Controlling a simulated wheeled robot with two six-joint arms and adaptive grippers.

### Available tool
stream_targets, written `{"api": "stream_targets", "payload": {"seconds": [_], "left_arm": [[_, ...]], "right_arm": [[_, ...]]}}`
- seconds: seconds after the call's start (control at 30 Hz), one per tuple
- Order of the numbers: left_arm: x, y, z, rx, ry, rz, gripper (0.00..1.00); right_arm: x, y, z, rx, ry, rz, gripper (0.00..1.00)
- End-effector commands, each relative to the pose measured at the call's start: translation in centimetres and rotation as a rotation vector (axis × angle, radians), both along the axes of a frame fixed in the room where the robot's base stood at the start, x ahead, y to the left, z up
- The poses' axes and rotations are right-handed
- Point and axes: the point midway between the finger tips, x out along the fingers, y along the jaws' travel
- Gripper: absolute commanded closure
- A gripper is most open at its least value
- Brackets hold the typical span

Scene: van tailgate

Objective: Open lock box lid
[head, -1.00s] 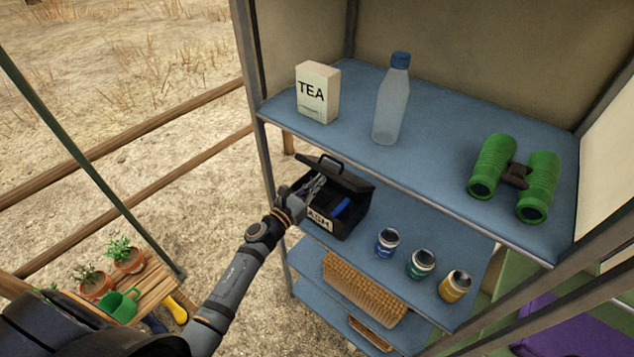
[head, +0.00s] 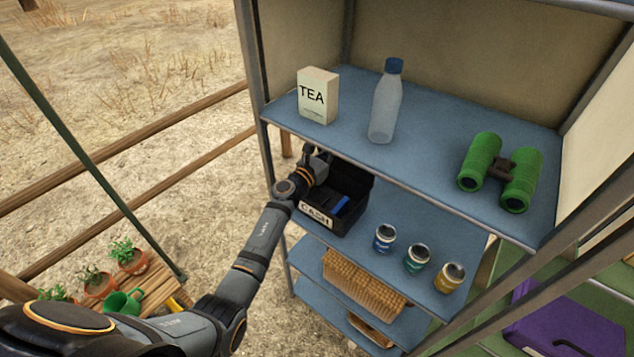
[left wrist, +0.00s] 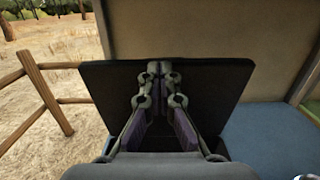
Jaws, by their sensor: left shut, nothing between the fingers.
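The black lock box (head: 322,222), with a white CASH label on its front, stands on the middle blue shelf. Its lid (head: 350,180) is raised at the back, and a blue item (head: 343,206) shows inside. The upper shelf hides part of the lid's top. In the left wrist view the lid (left wrist: 220,85) stands upright as a dark panel ahead of my fingers. My left gripper (head: 312,152) is at the lid's left side in the head view; in the left wrist view its fingers (left wrist: 160,75) are shut and empty against or just before the lid. My right gripper is out of view.
The upper shelf (head: 420,170) lies close above the box and holds a tea box (head: 318,97), a bottle (head: 386,102) and green binoculars (head: 500,173). Several small jars (head: 417,258) stand right of the box. A post (head: 256,110) rises at the shelf's left.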

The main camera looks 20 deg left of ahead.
Motion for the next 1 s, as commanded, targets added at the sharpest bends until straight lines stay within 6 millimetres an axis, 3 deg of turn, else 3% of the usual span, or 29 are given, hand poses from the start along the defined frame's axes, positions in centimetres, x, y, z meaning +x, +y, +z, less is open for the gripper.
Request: {"api": "stream_targets", "payload": {"seconds": [0.4, 1.0], "left_arm": [[2.9, -1.1, 0.6, -0.001, -0.001, 0.0, 1.0], [3.5, -1.3, 0.7, 0.0, 0.0, 0.0, 1.0]], "right_arm": [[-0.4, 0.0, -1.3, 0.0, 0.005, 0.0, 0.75], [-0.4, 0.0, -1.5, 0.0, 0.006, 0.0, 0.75]]}}
